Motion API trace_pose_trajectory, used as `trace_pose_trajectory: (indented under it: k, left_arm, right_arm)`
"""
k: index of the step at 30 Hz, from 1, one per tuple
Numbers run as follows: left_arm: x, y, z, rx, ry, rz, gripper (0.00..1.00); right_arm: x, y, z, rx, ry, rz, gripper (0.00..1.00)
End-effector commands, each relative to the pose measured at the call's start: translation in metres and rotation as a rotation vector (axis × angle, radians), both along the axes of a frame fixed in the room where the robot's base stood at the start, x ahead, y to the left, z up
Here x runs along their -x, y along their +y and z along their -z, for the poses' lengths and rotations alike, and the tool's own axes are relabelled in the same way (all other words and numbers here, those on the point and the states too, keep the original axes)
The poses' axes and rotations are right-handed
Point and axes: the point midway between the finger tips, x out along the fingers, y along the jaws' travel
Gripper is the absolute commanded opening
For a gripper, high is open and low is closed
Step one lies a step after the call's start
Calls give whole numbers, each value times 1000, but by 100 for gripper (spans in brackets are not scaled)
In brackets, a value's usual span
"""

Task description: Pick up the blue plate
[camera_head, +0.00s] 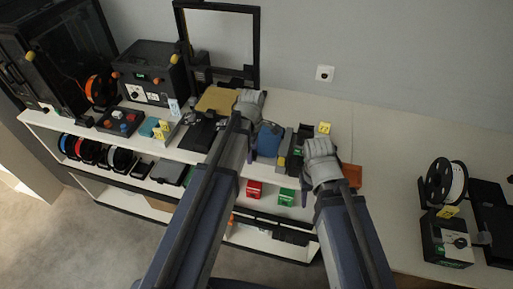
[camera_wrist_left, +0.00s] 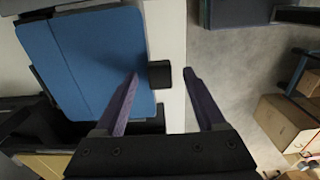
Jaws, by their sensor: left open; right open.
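The blue plate (camera_wrist_left: 95,60) is a flat blue panel with rounded corners in the left wrist view, at the upper left; a seam runs along it. It also shows in the head view (camera_head: 268,140), just right of my left gripper (camera_head: 251,150). A small black block (camera_wrist_left: 160,74) shows between the fingertips. My right gripper (camera_head: 305,190) is open, mostly hidden by its wrist.
A tan sheet (camera_head: 217,99) and a dark flat item (camera_head: 200,132) lie left of the plate. Yellow number tags (camera_head: 324,127) and black items crowd its right. The right bench (camera_head: 390,165) has free room.

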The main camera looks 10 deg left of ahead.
Motion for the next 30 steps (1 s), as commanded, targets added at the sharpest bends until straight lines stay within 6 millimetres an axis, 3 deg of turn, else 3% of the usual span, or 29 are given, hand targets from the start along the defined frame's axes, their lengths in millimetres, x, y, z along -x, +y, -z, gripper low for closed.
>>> trace_pose_trajectory:
  k: [2, 21, 30]
  left_arm:
    - [0, 0, -1, 0, 0, 0, 71]
    - [0, 0, -1, 0, 0, 0, 0]
    - [0, 0, -1, 0, 0, 0, 0]
  right_arm:
    - [0, 0, -1, 0, 0, 0, 50]
    - [0, 0, -1, 0, 0, 0, 50]
    - [0, 0, -1, 0, 0, 0, 50]
